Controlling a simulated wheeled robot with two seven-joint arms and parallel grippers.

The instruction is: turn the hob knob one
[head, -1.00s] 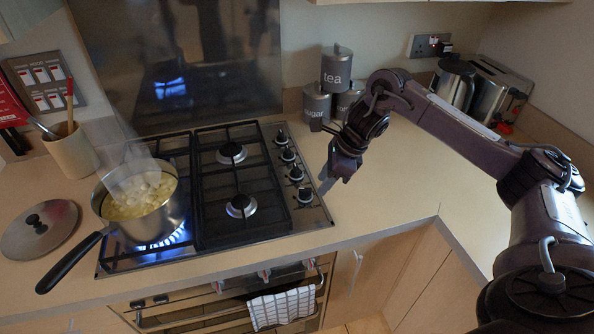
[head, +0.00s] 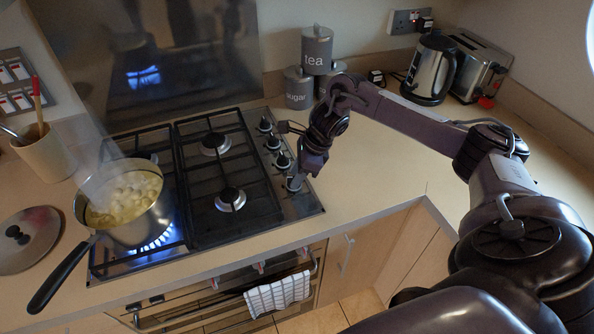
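The gas hob (head: 238,220) has a column of several dark knobs along its right edge, and the nearest knob (head: 294,183) is at the front of the column. My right gripper (head: 297,180) is at this nearest knob, pointing down, with its fingertips close to or around it. I cannot tell whether the fingers touch the knob or how far apart they are. The other knobs (head: 273,143) are behind it. A blue flame burns under a steaming pot (head: 140,228) on the left front burner. My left gripper is not in view.
A lid (head: 28,240) lies at the left. Grey canisters (head: 300,92) stand behind the knobs, with a kettle (head: 430,70) and toaster (head: 478,68) farther right. The counter right of the hob is clear.

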